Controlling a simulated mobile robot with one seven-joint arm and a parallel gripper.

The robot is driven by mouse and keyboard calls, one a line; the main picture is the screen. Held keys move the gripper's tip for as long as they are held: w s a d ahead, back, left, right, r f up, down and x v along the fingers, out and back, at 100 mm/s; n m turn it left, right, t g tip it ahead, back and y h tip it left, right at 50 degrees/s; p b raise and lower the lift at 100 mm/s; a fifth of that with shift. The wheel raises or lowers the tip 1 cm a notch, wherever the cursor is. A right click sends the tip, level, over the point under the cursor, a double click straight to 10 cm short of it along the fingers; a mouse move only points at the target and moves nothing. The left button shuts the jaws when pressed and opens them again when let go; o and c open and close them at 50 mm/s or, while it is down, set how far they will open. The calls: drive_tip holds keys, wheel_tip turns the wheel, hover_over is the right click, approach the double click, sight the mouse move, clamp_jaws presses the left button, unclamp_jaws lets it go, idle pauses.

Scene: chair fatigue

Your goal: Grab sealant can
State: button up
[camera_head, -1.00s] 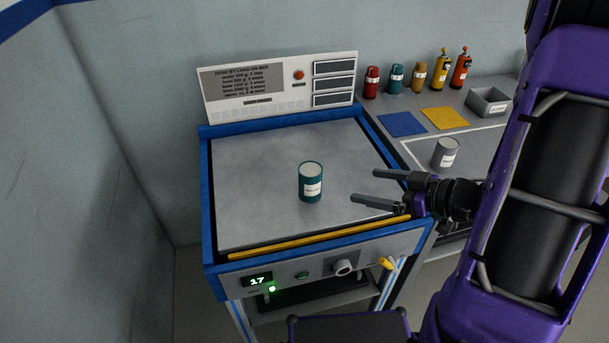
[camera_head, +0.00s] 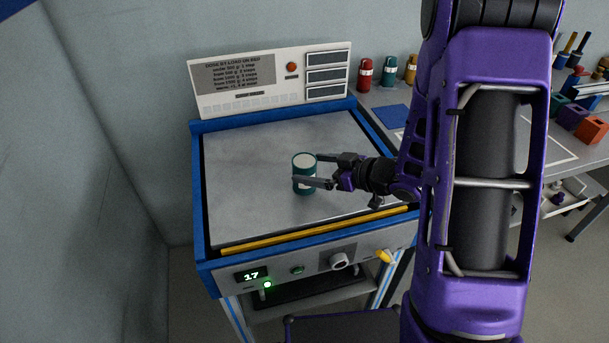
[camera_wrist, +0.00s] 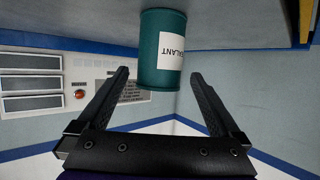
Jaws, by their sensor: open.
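The sealant can (camera_head: 304,161) is a teal cylinder with a pale top and a white label, standing upright on the grey plate (camera_head: 250,205) of the blue-framed machine. In the wrist view the can (camera_wrist: 150,55) appears upside down, its label partly reading "ALANT". My gripper (camera_head: 322,170) is open and comes from the right, with its fingertips at the can. One finger passes in front of the can's lower part. In the wrist view the gripper's two fingers (camera_wrist: 160,80) spread to either side of the can.
A control panel (camera_head: 271,78) with a red button stands behind the plate. A yellow bar (camera_head: 310,231) runs along the front edge. Red (camera_head: 365,73) and teal (camera_head: 389,71) bottles stand on the right-hand bench. The plate left of the can is clear.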

sight(304, 165)
drive_tip(key=x, duration=0.3)
drive_tip(key=shift+w+a, duration=0.1)
drive_tip(key=shift+w, duration=0.05)
drive_tip(key=shift+r, duration=0.1)
drive_tip(key=shift+c, duration=0.3)
clamp_jaws()
